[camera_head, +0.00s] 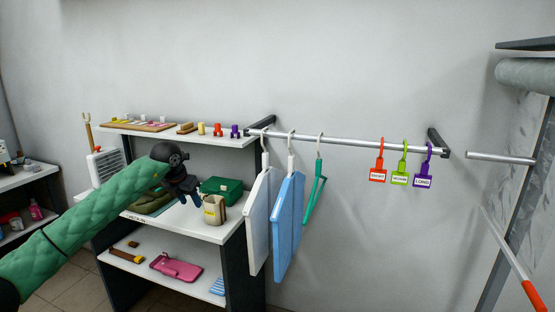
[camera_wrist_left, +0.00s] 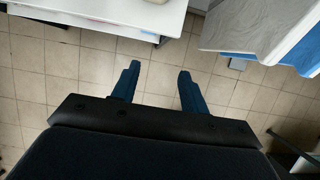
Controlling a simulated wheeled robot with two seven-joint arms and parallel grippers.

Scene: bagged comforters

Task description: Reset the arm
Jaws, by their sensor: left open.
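My left arm (camera_head: 90,228), in a green quilted sleeve, comes in from the left in the head view. My left gripper (camera_head: 191,200) is in front of the shelf unit, near its middle board. In the left wrist view the two blue fingers of the left gripper (camera_wrist_left: 158,88) are apart with only tiled floor showing between them, so it is open and empty. My right gripper is not in view.
A white shelf unit (camera_head: 232,232) holds a green box (camera_head: 221,188), a beige bag (camera_head: 214,209) and a pink item (camera_head: 176,268). A wall rail (camera_head: 345,144) carries a white bagged piece (camera_head: 258,225), a blue one (camera_head: 288,225), a green hanger (camera_head: 314,195) and coloured tags (camera_head: 399,177).

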